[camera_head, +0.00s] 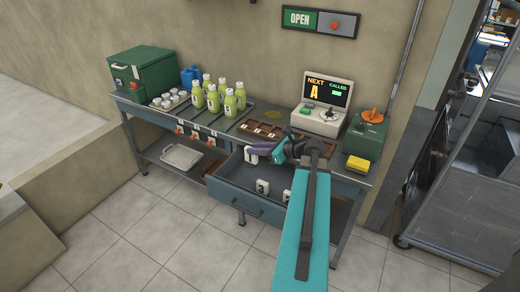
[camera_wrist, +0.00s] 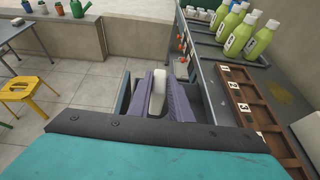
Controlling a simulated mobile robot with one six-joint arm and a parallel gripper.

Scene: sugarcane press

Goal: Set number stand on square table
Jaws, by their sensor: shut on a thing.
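My gripper (camera_head: 262,154) is shut on a white number stand (camera_head: 251,156), held just above the open drawer at its left. In the wrist view the stand (camera_wrist: 157,95) is upright between the two purple fingers (camera_wrist: 158,100). Its number face cannot be read there. A grey-topped table (camera_wrist: 12,30) is at the upper left of the wrist view, cut off by the frame, so I cannot tell whether it is square. It stands well away from my gripper.
The open drawer (camera_head: 243,205) holds more white stands (camera_head: 262,187). On the counter are green bottles (camera_head: 213,98), a brown numbered tray (camera_head: 247,129) and a display machine (camera_head: 325,105). A yellow stool (camera_wrist: 22,93) stands before the grey table. Tiled floor (camera_head: 130,230) is clear.

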